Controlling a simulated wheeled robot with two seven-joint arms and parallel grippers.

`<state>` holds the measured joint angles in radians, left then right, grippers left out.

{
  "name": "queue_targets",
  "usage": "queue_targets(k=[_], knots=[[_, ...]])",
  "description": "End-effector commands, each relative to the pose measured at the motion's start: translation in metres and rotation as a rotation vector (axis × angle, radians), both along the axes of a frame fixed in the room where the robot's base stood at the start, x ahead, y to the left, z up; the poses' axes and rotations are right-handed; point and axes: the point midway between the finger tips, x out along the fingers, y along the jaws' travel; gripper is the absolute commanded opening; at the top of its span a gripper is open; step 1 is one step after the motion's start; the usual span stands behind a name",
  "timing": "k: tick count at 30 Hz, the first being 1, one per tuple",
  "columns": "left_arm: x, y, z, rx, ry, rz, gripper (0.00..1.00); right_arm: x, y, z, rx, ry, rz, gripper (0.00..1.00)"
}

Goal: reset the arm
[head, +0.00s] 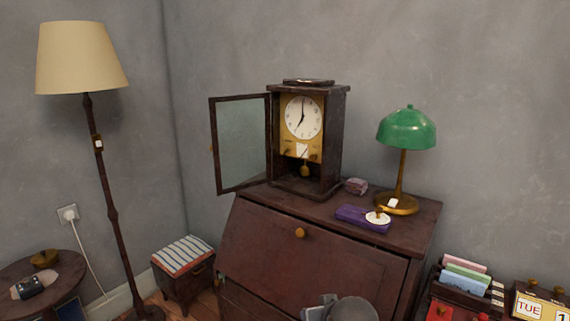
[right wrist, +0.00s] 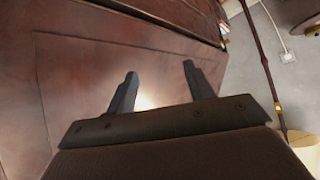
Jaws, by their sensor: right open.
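My right gripper (right wrist: 160,72) is open, with its two dark fingers apart and nothing between them. In the right wrist view it is in front of the reddish-brown wooden front of the desk (right wrist: 95,62); I cannot tell whether it touches. A grey rounded part of my arm (head: 350,309) shows at the bottom of the head view, in front of the slant-front desk (head: 285,250). My left gripper is not in view.
On the desk stand a clock (head: 303,118) with its glass door (head: 240,145) open, a green lamp (head: 407,128) and a purple box (head: 360,218). A floor lamp (head: 108,200) and striped stool (head: 183,257) are left. A calendar (head: 540,305) is right.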

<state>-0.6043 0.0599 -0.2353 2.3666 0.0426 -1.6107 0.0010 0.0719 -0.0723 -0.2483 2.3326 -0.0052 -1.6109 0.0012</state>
Motion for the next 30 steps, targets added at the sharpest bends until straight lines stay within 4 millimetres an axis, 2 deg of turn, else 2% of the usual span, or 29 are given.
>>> queue_targets(k=[1, 3, 12, 17, 24, 30], knots=[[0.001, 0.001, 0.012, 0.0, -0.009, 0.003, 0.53, -0.016, -0.005, -0.009, 0.001, 0.027, 0.004, 0.53], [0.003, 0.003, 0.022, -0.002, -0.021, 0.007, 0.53, -0.035, -0.009, -0.022, 0.005, 0.059, 0.01, 0.53], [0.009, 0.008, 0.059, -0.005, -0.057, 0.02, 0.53, -0.12, -0.033, -0.078, -0.015, 0.208, 0.008, 0.53], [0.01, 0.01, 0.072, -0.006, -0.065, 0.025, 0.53, -0.168, -0.043, -0.109, -0.035, 0.302, 0.005, 0.53], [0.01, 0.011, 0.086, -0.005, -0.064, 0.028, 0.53, -0.246, -0.054, -0.154, -0.063, 0.46, 0.011, 0.53], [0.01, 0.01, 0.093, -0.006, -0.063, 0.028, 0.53, -0.297, -0.057, -0.175, -0.071, 0.553, 0.016, 0.53]])
